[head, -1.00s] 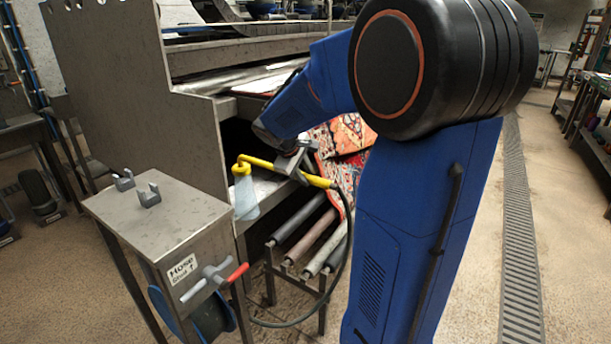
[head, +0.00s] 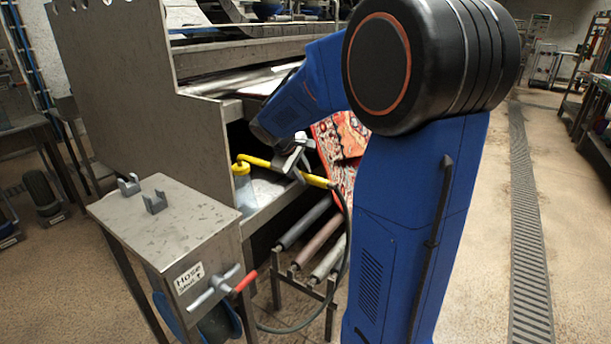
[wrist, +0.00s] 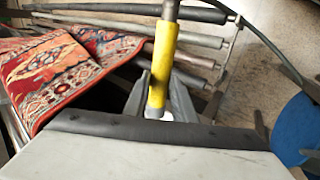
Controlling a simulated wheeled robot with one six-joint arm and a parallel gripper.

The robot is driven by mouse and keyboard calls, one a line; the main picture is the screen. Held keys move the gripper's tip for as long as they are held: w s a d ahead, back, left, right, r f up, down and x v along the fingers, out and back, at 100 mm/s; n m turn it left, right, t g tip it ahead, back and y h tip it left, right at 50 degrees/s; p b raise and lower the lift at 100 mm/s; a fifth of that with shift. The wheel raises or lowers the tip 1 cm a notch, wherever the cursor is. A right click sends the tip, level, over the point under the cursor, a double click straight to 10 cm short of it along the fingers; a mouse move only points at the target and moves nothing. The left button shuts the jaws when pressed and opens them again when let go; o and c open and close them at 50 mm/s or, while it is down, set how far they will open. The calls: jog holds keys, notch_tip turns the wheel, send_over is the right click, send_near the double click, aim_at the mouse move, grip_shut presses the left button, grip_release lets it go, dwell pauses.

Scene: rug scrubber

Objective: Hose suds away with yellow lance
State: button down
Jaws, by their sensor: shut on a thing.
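My gripper (head: 292,163) is shut on the yellow lance (head: 257,161) and holds it in front of the machine's opening. In the wrist view the lance (wrist: 163,62) stands between the two grey fingers (wrist: 161,97). Pale bluish spray (head: 245,194) fans downward from the lance's left end. A black hose (head: 345,235) hangs from its right end and curves to the floor. The red patterned rug (head: 343,145) hangs out of the machine to the right of my gripper, and it also shows in the wrist view (wrist: 62,75). I cannot make out suds on it.
A steel box (head: 165,222) at front left carries two empty grey hooks, a "Hose" label, a red-tipped valve handle (head: 240,282) and a blue reel (head: 215,325). Rollers (head: 310,240) lie below the machine's opening. A steel side panel (head: 125,85) stands left.

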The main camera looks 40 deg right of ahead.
jog(key=w+a, duration=0.4)
jog(key=w, duration=0.8)
jog(key=shift+a, duration=0.15)
dwell(2.4)
dwell(0.4)
dwell(0.8)
